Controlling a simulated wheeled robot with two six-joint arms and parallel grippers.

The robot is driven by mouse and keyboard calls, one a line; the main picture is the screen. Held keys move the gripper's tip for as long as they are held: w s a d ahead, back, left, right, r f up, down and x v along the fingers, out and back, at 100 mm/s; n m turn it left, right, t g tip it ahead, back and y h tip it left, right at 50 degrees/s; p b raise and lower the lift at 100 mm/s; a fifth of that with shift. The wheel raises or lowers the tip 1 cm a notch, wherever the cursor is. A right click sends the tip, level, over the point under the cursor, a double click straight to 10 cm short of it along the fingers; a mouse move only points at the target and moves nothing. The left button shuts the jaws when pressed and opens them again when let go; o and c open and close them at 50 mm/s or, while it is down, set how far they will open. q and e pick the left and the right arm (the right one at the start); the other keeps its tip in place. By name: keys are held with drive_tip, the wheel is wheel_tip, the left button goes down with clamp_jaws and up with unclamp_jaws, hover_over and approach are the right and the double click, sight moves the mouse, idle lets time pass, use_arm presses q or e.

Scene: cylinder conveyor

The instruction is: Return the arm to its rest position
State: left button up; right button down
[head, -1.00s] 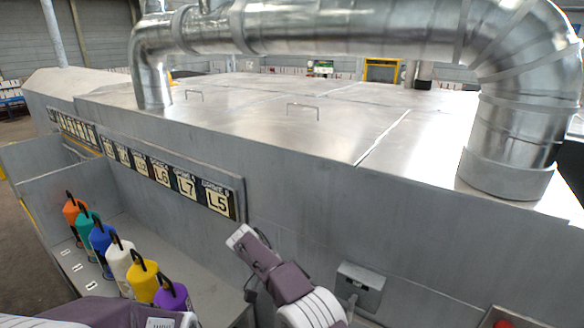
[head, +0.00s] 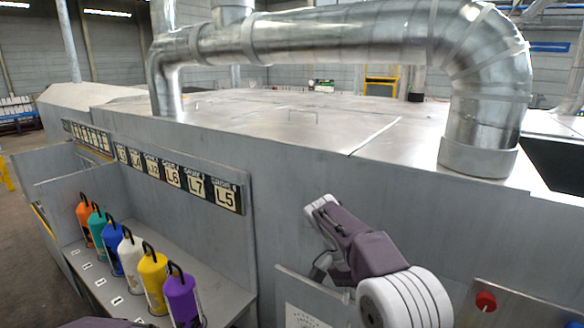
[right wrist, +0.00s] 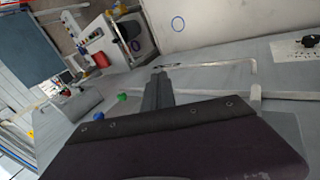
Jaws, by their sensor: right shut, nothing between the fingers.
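My right arm (head: 365,250), purple and white, rises from the bottom right of the head view, in front of the grey machine wall; its gripper cannot be made out there. In the right wrist view my right gripper (right wrist: 156,92) shows as dark grey fingers, shut and empty, beyond the purple wrist cover. My left gripper is not in view. Only a dark purple strip, likely my left arm, shows at the bottom left edge of the head view.
A row of coloured cylinders with black handles, including a purple one (head: 182,298) and a yellow one (head: 152,277), stands on a grey shelf at left. A red button (head: 486,300) is at lower right. A large metal duct (head: 330,38) crosses above the machine.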

drive_tip(key=s+d+f+n+t+y+b, duration=0.1)
drive_tip(key=s+d+f+n+y+b, duration=0.25)
drive_tip(key=s+f, duration=0.65)
drive_tip(key=s+a+f+n+t+y+p, duration=0.1)
drive_tip(key=s+a+f+n+t+y, duration=0.1)
drive_tip(key=f, duration=0.6)
drive_tip(key=s+a+n+t, duration=0.1)
drive_tip(key=a+n+t, duration=0.1)
drive_tip(key=shift+n+y, duration=0.35)
drive_tip(key=shift+s, duration=0.1)
drive_tip(key=c, duration=2.1)
unclamp_jaws()
drive_tip(key=shift+c, duration=0.2)
